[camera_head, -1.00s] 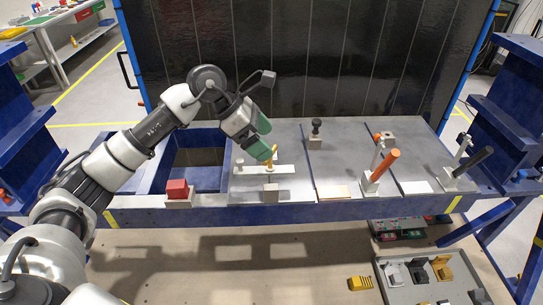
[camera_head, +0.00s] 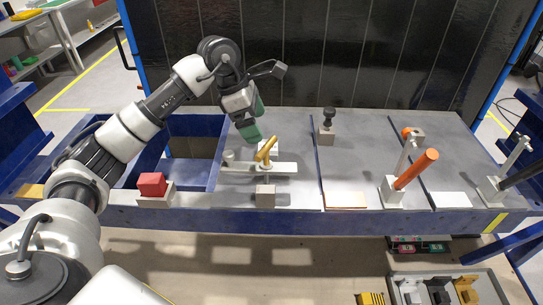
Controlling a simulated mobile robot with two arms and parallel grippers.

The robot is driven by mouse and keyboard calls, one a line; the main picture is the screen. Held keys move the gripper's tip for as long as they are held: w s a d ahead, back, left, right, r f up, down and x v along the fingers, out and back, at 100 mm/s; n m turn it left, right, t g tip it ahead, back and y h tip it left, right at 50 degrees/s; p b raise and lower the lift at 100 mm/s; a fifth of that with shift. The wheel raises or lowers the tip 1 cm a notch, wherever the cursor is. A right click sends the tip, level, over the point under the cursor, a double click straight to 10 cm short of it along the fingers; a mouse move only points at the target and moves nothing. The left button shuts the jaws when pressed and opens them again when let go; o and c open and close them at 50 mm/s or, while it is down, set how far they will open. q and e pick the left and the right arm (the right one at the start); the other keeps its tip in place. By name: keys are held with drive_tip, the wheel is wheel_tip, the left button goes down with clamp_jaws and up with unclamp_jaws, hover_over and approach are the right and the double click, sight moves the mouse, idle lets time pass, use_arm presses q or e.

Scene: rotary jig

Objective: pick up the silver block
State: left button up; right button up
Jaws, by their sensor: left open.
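A small grey block (camera_head: 265,196), the likeliest silver block, stands at the front edge of the grey jig table, in front of a white bar (camera_head: 235,167). A yellow lever (camera_head: 266,149) rises at an angle from the bar, with a pale block (camera_head: 277,147) just behind it. My left gripper (camera_head: 257,122) has green fingers, open and seemingly empty. It is above and behind the yellow lever, apart from the grey block. My right gripper is not in view.
A red block (camera_head: 152,184) sits on a holder at the table's front left. An orange-handled clamp (camera_head: 415,170) and a black-handled clamp (camera_head: 507,175) stand to the right. A black knob (camera_head: 328,117) on a block stands behind. A dark panel (camera_head: 330,60) closes the back.

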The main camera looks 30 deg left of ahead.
sight(271, 152)
use_arm(q)
drive_tip(key=x, duration=0.2)
drive_tip(key=p+x, duration=0.1)
drive_tip(key=x, duration=0.1)
drive_tip(key=shift+s+d+f, duration=0.15)
drive_tip(key=shift+s, duration=0.05)
drive_tip(key=p+x, duration=0.2)
drive_tip(key=x, duration=0.3)
drive_tip(key=shift+w, duration=0.15)
drive_tip(key=shift+w+f, duration=0.1)
drive_tip(key=shift+f, duration=0.3)
drive_tip(key=shift+c, duration=0.2)
drive_tip(key=shift+r, duration=0.1)
drive_tip(key=c, duration=1.2)
